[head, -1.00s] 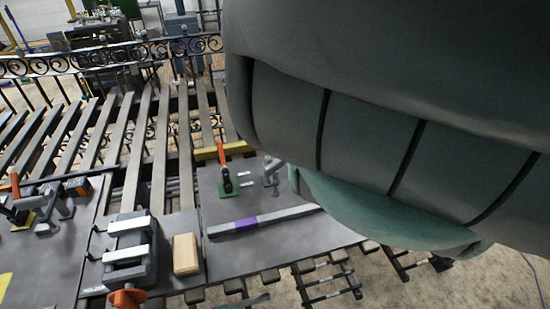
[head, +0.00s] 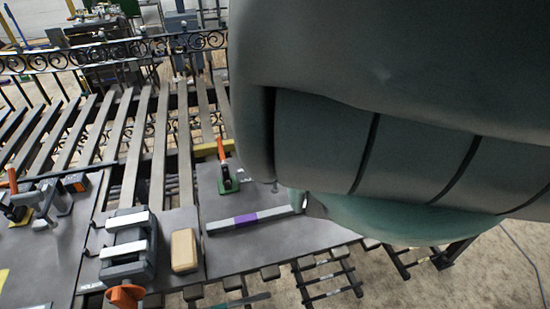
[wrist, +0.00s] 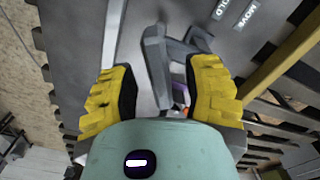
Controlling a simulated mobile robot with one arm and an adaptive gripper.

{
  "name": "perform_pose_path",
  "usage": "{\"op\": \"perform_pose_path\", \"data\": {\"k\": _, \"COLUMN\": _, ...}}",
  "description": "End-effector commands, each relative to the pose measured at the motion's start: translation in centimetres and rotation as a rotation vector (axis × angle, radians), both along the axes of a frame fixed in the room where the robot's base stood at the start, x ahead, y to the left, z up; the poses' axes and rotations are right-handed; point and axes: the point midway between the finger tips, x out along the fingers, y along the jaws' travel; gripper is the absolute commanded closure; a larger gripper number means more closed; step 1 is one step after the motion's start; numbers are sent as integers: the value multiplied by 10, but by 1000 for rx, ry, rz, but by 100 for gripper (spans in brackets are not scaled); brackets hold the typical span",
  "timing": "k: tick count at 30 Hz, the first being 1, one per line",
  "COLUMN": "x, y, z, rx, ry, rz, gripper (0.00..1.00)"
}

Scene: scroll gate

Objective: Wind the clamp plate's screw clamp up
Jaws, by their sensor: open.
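A grey clamp with an upright post and side arm (wrist: 157,62), seemingly the screw clamp, stands on a grey plate (wrist: 120,25) in the wrist view. My gripper (wrist: 158,82) is open, its yellow fingers left and right of the clamp, with gaps showing. Its lower part and screw are not clear; my gripper body hides the near side. In the head view the same plate (head: 270,251) holds a grey bar with a purple middle (head: 245,220). My arm covers the clamp there, and my fingers do not show.
A toggle clamp with an orange handle (head: 222,160) stands on the plate. A grey vise (head: 128,245) with an orange knob and a tan block (head: 184,250) are left of it. Slats and a scrollwork gate (head: 150,48) lie behind. Labels (wrist: 235,12) show in the wrist view.

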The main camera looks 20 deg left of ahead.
Motion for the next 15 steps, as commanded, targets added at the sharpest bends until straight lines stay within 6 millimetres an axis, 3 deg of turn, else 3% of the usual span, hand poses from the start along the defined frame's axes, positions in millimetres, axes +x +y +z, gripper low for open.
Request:
{"op": "perform_pose_path", "data": {"k": 3, "x": 0, "y": 0, "z": 0, "rx": 0, "ry": 0, "rz": 0, "gripper": 49}}
{"op": "perform_pose_path", "data": {"k": 15, "x": 0, "y": 0, "z": 0, "rx": -1, "ry": 0, "rz": 0, "gripper": 90}}
